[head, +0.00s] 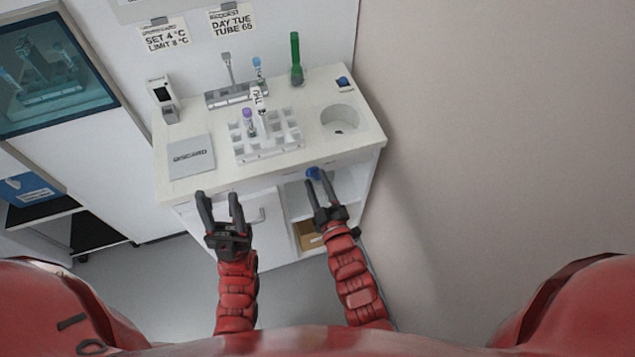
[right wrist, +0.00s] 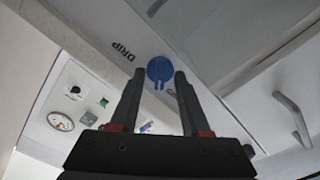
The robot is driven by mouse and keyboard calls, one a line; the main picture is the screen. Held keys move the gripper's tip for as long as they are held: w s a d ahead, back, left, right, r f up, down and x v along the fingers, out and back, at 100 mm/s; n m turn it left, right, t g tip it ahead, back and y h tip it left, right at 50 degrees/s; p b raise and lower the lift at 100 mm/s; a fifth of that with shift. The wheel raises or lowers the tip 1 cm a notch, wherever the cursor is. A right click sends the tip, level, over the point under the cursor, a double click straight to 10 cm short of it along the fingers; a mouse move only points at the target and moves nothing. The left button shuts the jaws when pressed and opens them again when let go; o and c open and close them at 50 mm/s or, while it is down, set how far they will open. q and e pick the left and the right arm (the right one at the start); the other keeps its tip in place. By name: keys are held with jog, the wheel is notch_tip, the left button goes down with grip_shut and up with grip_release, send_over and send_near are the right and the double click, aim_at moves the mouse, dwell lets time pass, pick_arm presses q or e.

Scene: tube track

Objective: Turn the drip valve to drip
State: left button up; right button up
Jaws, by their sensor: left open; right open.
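The drip valve is a round blue knob (right wrist: 160,70) on the white cabinet front, with a short blue tab pointing toward my gripper in the right wrist view. The printed word DRIP (right wrist: 122,49) is beside it to the left; another label on its other side is mostly hidden by a finger. In the head view the blue knob (head: 314,173) shows just below the counter's front edge. My right gripper (head: 322,183) is open, its fingers on either side of the knob's line; I cannot tell if they touch it. My left gripper (head: 220,196) is open and empty before the cabinet.
On the counter (head: 198,132) stand a white tube rack (head: 265,148), a green tube (head: 296,60) and a DISCARD pad (head: 191,156). A round basin (head: 340,119) is at the right. A cabinet handle (right wrist: 292,118) sticks out. A wall (head: 500,120) closes the right side.

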grip_shut()
jog(key=shift+f+m, duration=0.1)
jog(key=shift+m, duration=0.2)
jog(key=shift+s+m+b, duration=0.1)
jog(key=shift+m+b, duration=5.15)
jog(key=shift+m, duration=2.45)
